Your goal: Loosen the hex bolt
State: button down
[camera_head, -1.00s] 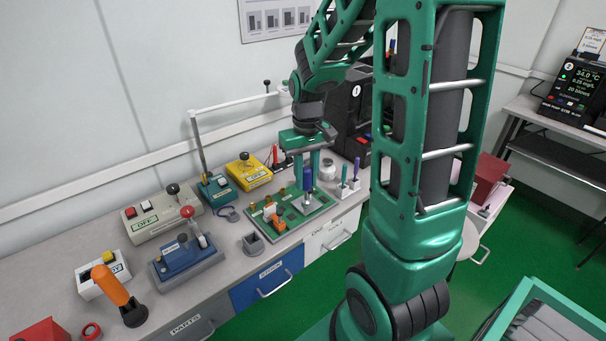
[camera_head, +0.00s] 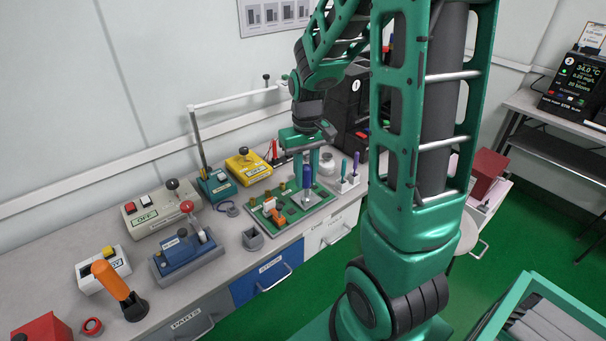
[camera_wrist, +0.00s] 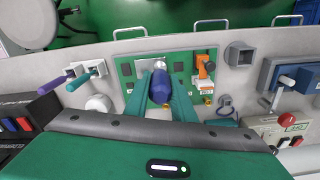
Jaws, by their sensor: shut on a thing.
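My gripper (camera_head: 306,172) is shut on the blue handle (camera_head: 307,178) of an upright tool. In the wrist view, my gripper's two green fingers (camera_wrist: 161,98) flank this blue-purple handle (camera_wrist: 160,88). The tool's lower end stands over a silver plate on the green board (camera_head: 325,201). The board also shows in the wrist view (camera_wrist: 143,57). The hex bolt cannot be made out; the tool and fingers cover the spot beneath.
An orange toggle piece (camera_head: 268,207) and brass posts stand on the board left of the tool. A rack with teal and purple drivers (camera_head: 348,184) stands right of it. A grey square cup (camera_head: 253,240) and blue switch box (camera_head: 184,252) stand left. A white jar (camera_head: 327,162) is behind.

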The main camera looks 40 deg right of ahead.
jog(key=shift+f, duration=0.65)
dwell(0.4)
jog(key=n, duration=0.6)
dwell(0.4)
jog(key=n, duration=0.5)
jog(key=shift+n, duration=0.4)
jog(key=shift+n, duration=0.3)
jog(key=n, duration=0.5)
jog(key=shift+a+r+n, duration=0.1)
jog(key=shift+n, duration=0.2)
